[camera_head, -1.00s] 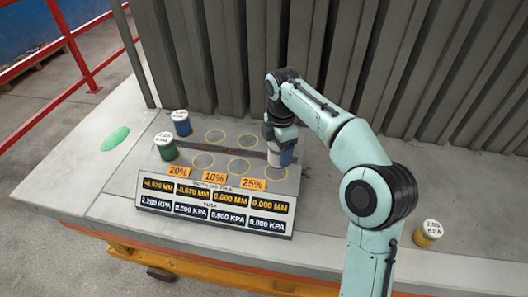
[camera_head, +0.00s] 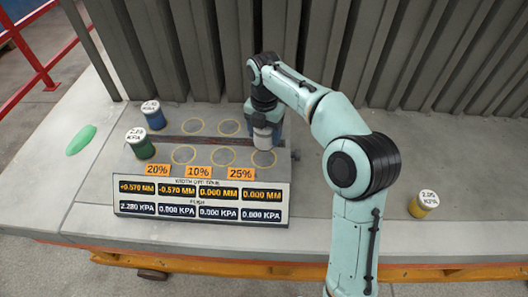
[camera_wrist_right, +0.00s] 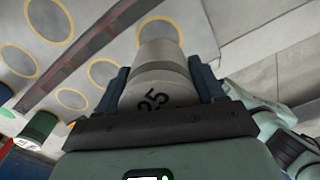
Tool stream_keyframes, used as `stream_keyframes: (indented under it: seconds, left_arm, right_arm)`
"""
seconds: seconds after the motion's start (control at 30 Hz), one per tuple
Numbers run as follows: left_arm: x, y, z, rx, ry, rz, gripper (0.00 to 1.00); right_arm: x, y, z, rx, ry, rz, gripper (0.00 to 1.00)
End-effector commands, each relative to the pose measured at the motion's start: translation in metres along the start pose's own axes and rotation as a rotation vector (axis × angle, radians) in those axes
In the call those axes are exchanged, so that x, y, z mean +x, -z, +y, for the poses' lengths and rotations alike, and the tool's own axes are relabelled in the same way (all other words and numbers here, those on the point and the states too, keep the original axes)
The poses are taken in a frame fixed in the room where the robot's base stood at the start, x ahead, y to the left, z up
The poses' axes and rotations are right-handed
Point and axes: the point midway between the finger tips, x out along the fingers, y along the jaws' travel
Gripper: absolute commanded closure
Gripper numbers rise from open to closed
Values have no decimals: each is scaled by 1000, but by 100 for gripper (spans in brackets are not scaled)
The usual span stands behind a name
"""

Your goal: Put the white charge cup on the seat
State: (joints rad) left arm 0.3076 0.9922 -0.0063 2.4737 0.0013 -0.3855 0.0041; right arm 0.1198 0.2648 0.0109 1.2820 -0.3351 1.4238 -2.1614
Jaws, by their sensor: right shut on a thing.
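The white charge cup (camera_head: 265,138) is in my right gripper (camera_head: 265,124), whose two fingers close on its sides. In the right wrist view the cup (camera_wrist_right: 155,90) is pale grey-white with "25" on its lid, between the fingers of the right gripper (camera_wrist_right: 165,84). It is just behind the front right ring seat (camera_head: 263,158), near the 25% label; whether it touches the board cannot be told. Other yellow ring seats are empty, such as the front middle one (camera_head: 222,156). My left gripper is not in view.
A blue cup (camera_head: 154,118) and a green cup (camera_head: 140,146) stand at the board's left. A yellow cup (camera_head: 424,204) stands far right on the slab. A display panel (camera_head: 200,199) fronts the board. Grey ribbed panels (camera_head: 180,50) rise behind. A green patch (camera_head: 81,140) lies left.

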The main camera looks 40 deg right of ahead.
Motion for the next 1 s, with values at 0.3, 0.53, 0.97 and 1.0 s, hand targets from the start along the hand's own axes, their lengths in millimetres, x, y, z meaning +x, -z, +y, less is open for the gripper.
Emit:
stream_keyframes:
  seconds: [0.3, 0.53, 0.97, 1.0]
  left_arm:
    - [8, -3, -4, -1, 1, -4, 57]
    - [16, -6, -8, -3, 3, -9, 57]
    - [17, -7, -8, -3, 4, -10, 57]
    - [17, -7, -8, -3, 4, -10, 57]
  right_arm:
    - [30, 0, 0, 1, -2, -1, 79]
    - [63, 0, 0, 0, 0, 0, 79]
    - [71, 0, 1, 0, -3, -2, 79]
    - [72, 0, 1, 0, -2, -1, 26]
